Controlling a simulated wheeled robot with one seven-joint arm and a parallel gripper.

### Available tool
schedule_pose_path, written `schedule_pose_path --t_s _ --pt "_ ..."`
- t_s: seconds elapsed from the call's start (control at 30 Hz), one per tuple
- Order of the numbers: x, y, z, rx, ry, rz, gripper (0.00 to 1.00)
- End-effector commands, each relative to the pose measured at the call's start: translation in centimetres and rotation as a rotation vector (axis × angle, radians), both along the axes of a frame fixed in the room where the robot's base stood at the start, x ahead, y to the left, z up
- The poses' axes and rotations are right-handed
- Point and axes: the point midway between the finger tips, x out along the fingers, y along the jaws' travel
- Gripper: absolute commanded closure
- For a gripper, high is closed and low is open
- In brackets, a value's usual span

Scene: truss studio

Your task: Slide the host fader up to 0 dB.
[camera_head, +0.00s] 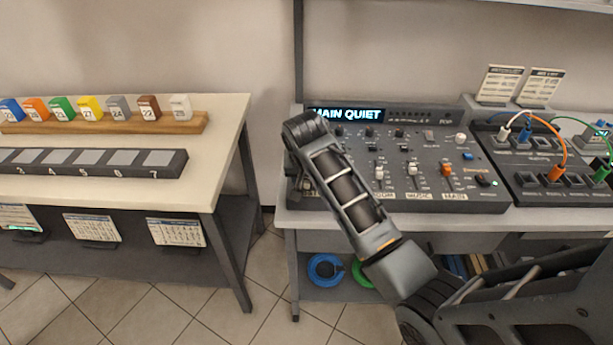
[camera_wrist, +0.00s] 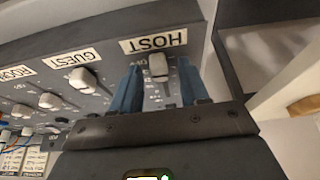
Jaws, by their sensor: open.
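The host fader (camera_wrist: 158,66) is a light grey cap beside the white HOST label (camera_wrist: 153,41) in the wrist view. My gripper (camera_wrist: 160,76) has its two blue fingers apart, one on each side of this cap. I cannot tell whether either finger touches it. In the head view my arm covers the left part of the mixing desk (camera_head: 480,204), so the host fader and the fingers are hidden there.
The guest fader (camera_wrist: 85,80) and another fader (camera_wrist: 50,101) stand left of my fingers in the wrist view. A patch panel (camera_head: 520,172) with cables sits right of the desk. A separate table (camera_head: 225,120) with coloured blocks stands left, across a floor gap.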

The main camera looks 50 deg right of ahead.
Motion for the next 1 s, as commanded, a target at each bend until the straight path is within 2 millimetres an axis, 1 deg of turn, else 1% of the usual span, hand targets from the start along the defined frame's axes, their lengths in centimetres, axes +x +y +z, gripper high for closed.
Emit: schedule_pose_path --t_s 0.17,0.63,1.0 --pt "0.01 0.0 0.0 0.001 -0.001 0.0 0.55" --pt "0.0 0.0 0.02 0.001 -0.001 0.0 0.99" --pt "0.01 0.01 0.03 0.0 -0.001 0.0 1.0"
